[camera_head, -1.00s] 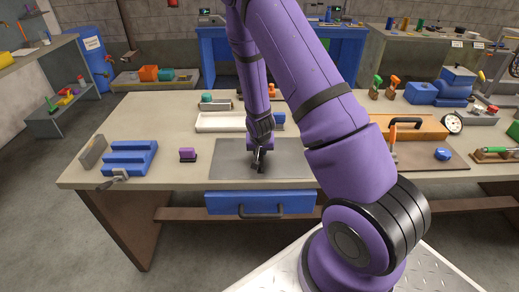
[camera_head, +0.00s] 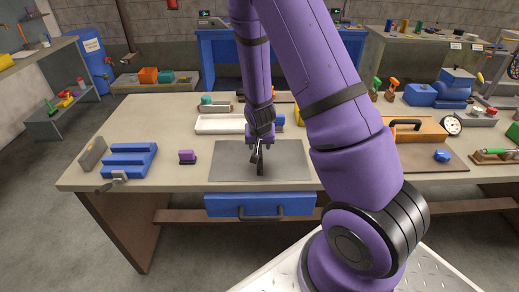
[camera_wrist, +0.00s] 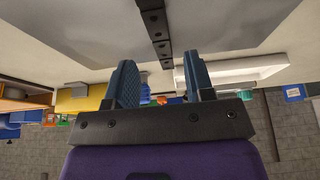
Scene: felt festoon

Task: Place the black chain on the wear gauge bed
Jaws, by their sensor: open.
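The black chain (camera_wrist: 153,25) shows in the wrist view as a dark strip of jointed links over the grey mat (camera_wrist: 95,25). It runs from the top edge of the picture down between my fingers. My gripper (camera_head: 258,167) is over the middle of the grey mat in the head view, pointing down. In the wrist view its two blue-padded fingers stand apart, one each side of the chain's near end, with gaps beside it. I cannot tell which fixture is the wear gauge bed.
To the right are an orange case (camera_head: 418,130), a dial (camera_head: 452,125) and a blue knob (camera_head: 442,156).

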